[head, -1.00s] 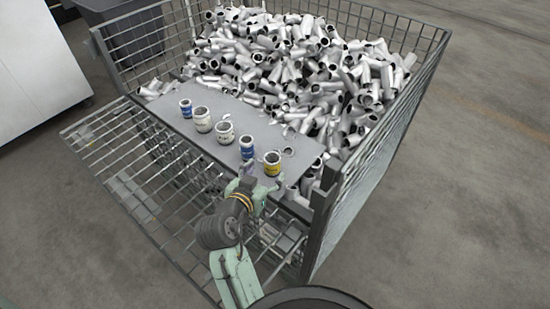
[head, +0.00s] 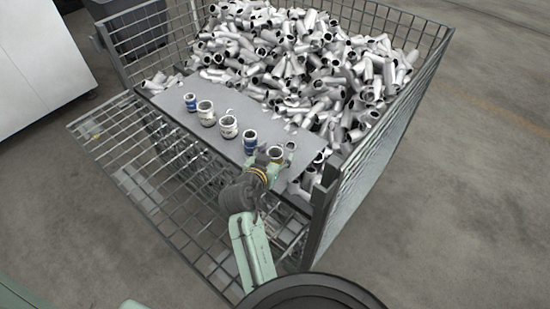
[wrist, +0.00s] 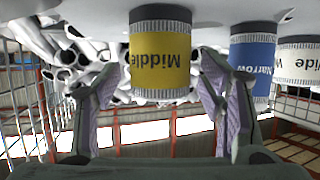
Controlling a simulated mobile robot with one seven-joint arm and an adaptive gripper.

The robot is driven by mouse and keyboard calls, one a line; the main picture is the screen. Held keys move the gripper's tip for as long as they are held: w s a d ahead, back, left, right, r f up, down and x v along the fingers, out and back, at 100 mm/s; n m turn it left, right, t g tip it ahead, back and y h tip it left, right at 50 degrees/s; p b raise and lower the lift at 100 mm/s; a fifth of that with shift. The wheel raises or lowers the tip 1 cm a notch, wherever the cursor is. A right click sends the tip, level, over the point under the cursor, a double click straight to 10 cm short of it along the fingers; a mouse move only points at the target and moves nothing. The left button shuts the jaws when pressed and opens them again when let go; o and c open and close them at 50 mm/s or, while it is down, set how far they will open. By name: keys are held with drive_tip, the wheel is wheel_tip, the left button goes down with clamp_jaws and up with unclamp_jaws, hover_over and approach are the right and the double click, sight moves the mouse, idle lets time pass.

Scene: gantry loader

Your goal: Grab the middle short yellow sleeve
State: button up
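The yellow sleeve, a short cylinder with a bare metal rim and a "Middle" label, stands at the right end of a row on the grey sheet; in the wrist view the yellow sleeve (wrist: 162,58) appears upside down. In the head view the yellow sleeve (head: 276,152) is partly hidden by my gripper (head: 272,164). In the wrist view my gripper (wrist: 158,85) is open, one finger on each side of the sleeve, with visible gaps to both. Whether the fingers reach fully around it I cannot tell.
A blue "Narrow" sleeve (wrist: 252,60) stands close beside the right finger in the wrist view. Farther along the row are white sleeves (head: 228,127) and another blue sleeve (head: 190,102). The wire cage (head: 385,150) holds a heap of grey pipe pieces (head: 300,60) behind the sheet.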

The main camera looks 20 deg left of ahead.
drive_tip(key=c, duration=1.4)
drive_tip(key=shift+r, duration=0.1)
drive_tip(key=shift+c, duration=0.2)
